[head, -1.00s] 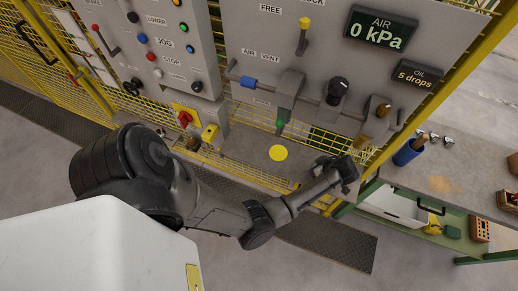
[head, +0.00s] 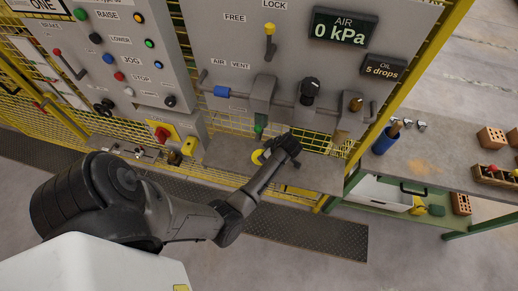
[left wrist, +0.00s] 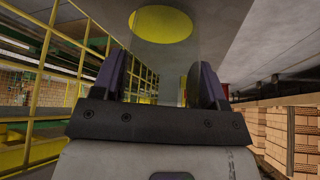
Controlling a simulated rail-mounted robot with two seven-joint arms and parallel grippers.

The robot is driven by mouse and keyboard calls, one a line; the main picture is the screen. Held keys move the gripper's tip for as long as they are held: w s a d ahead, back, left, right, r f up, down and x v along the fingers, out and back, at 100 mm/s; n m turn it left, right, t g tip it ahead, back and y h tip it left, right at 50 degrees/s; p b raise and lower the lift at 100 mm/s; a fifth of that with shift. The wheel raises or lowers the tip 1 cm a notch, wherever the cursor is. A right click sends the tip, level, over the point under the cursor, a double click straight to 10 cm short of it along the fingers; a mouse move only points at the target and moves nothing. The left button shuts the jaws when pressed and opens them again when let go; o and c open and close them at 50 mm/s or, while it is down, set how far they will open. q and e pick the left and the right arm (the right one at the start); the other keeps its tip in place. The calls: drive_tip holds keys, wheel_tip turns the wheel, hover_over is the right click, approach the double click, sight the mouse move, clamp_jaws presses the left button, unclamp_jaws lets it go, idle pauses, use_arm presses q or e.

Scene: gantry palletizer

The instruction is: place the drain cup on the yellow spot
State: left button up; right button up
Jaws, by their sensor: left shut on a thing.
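The yellow spot (head: 257,157) lies on the grey shelf (head: 228,155) below the air panel. My left gripper (head: 288,150) is just right of the spot and partly covers it in the head view. The left wrist view shows the yellow spot (left wrist: 160,24) at the top, beyond the fingers. My left gripper (left wrist: 168,85) is shut on a clear, faint thing between its fingers, which I take to be the drain cup (left wrist: 165,57). The cup's outline is hard to make out, and the head view does not show it clearly. My right gripper is out of view.
A green-tipped fitting (head: 260,129) hangs from the panel just above the spot. A yellow block (head: 189,146) stands left of the shelf. A workbench (head: 440,165) with a blue tool cup (head: 384,141) is at the right. Yellow mesh fencing runs behind the shelf.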

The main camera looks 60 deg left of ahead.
use_arm(q)
drive_tip(key=a, duration=0.1)
drive_tip(key=s+a, duration=0.1)
drive_tip(key=a, duration=0.1)
drive_tip(key=shift+s+a, duration=0.3)
drive_tip(key=shift+a, duration=0.05)
drive_tip(key=shift+s+a+f+b, duration=0.15)
drive_tip(key=shift+a+f+b, duration=0.2)
drive_tip(key=shift+f+b, duration=0.45)
drive_tip(key=shift+b, duration=0.35)
drive_tip(key=shift+d, duration=0.1)
